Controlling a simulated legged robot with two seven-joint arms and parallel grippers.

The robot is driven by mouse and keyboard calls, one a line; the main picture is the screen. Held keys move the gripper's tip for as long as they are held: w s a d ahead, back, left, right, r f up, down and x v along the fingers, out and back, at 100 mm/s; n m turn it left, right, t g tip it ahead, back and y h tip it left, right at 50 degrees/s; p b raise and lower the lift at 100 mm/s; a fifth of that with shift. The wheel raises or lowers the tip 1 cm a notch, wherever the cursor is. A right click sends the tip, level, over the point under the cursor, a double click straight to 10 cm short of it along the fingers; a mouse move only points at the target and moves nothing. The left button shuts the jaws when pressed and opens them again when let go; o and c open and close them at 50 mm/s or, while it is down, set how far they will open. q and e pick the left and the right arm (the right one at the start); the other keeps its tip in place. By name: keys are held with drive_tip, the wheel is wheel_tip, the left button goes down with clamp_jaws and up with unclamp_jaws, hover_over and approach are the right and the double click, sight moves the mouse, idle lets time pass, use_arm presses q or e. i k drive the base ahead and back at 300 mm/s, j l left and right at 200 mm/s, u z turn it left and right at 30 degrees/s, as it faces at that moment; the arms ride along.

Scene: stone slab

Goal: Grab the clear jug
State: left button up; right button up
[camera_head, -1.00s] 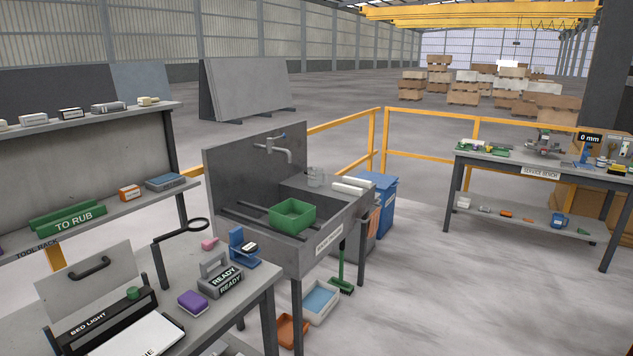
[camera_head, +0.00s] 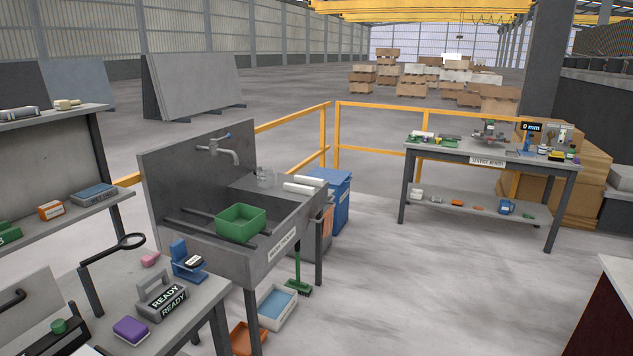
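A small clear jug (camera_head: 265,177) stands on the flat back-right part of the grey sink unit (camera_head: 262,264), behind the green basin and left of two white rolls. It is see-through and small in view, so its handle and spout are hard to make out. Nothing is touching it that I can see. Neither of my grippers shows in the head view.
A green basin (camera_head: 240,222) rests on rails over the sink, below a tap (camera_head: 222,148). White rolls (camera_head: 304,184) lie beside the jug. A blue bin (camera_head: 330,200), green broom (camera_head: 298,286) and trays (camera_head: 277,306) stand around the sink. Open floor lies to the right.

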sight(264, 174)
drive_tip(key=i+l+z, duration=0.1)
drive_tip(key=i, duration=1.05)
drive_tip(key=i+l+z, duration=0.1)
drive_tip(key=i, duration=1.1)
